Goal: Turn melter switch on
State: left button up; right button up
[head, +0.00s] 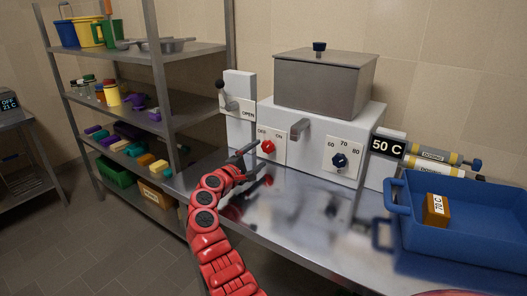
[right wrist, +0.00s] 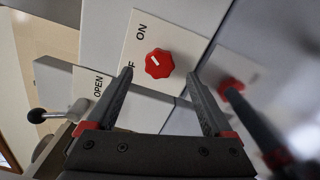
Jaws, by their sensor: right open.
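The melter is a white box (head: 316,124) with a lidded grey metal tank (head: 322,84) on top. Its switch is a red knob (head: 267,147) on a white plate marked OFF on the left and ON on the right. In the right wrist view the red knob (right wrist: 158,64) shows beyond and between the fingertips, with a small white mark; ON is readable and OFF is partly hidden by a finger. My right gripper (head: 257,156) is open and empty, just in front of the plate, apparently not touching the knob. My left gripper is not in view.
A lever plate marked OPEN (head: 240,104) stands close left of the switch. A dark blue dial (head: 339,160) marked 60, 70, 80 and a 50 C display (head: 387,147) are right. A blue tray (head: 462,250) holds an orange block (head: 436,210). Shelves (head: 138,51) stand left.

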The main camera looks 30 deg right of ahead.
jog(key=v, duration=1.2)
jog(key=shift+a, duration=0.25)
